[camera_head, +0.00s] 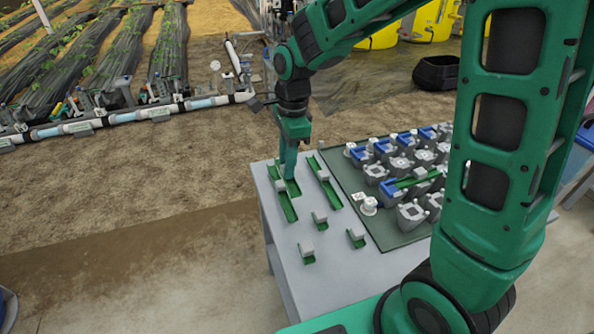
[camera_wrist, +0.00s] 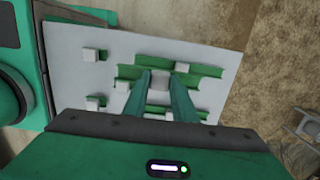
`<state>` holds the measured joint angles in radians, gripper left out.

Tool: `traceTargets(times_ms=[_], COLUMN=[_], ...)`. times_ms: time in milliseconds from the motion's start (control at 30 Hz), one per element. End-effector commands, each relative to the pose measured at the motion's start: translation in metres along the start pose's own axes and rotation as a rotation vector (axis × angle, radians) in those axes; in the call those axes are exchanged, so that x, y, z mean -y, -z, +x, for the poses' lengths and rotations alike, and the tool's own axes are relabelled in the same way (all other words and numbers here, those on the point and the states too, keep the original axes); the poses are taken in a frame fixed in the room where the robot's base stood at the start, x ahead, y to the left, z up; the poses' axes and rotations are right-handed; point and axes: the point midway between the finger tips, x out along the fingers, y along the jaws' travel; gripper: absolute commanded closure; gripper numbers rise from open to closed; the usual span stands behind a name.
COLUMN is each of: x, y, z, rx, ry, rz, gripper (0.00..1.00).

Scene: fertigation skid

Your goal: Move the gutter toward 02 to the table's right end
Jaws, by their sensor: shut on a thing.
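My gripper (camera_head: 291,181) points down over the left part of the grey table (camera_head: 280,258). It is shut on the pale block of a long green gutter (camera_head: 289,209). In the wrist view, my gripper (camera_wrist: 159,76) has the pale block between its two fingers, which hide part of the gutter. In the head view the gutter appears at or close to the tabletop; I cannot tell whether it touches. A second long green gutter with a block (camera_head: 331,194) lies just to its right. No label 02 is readable.
Several short green pieces with pale blocks, such as one at the front (camera_head: 307,250), lie on the table. A dark green mat (camera_head: 391,242) to the right carries grey and blue fittings and a green gutter. My arm hides the table's right part.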

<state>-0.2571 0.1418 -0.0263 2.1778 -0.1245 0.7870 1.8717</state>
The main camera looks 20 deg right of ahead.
Motion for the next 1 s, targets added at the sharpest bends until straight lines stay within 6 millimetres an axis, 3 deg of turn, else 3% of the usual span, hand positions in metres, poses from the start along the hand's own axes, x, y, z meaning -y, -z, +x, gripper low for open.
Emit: traceTargets(times_ms=[533, 833, 1000], x=[0.083, 0.094, 0.093], y=[0.073, 0.082, 0.083], z=[0.053, 0.066, 0.089], rx=[-0.001, -0.001, -0.002], ry=[0.001, 0.0, -0.002], rz=[0.024, 0.022, 0.021], gripper=[0.99, 0.99, 0.99])
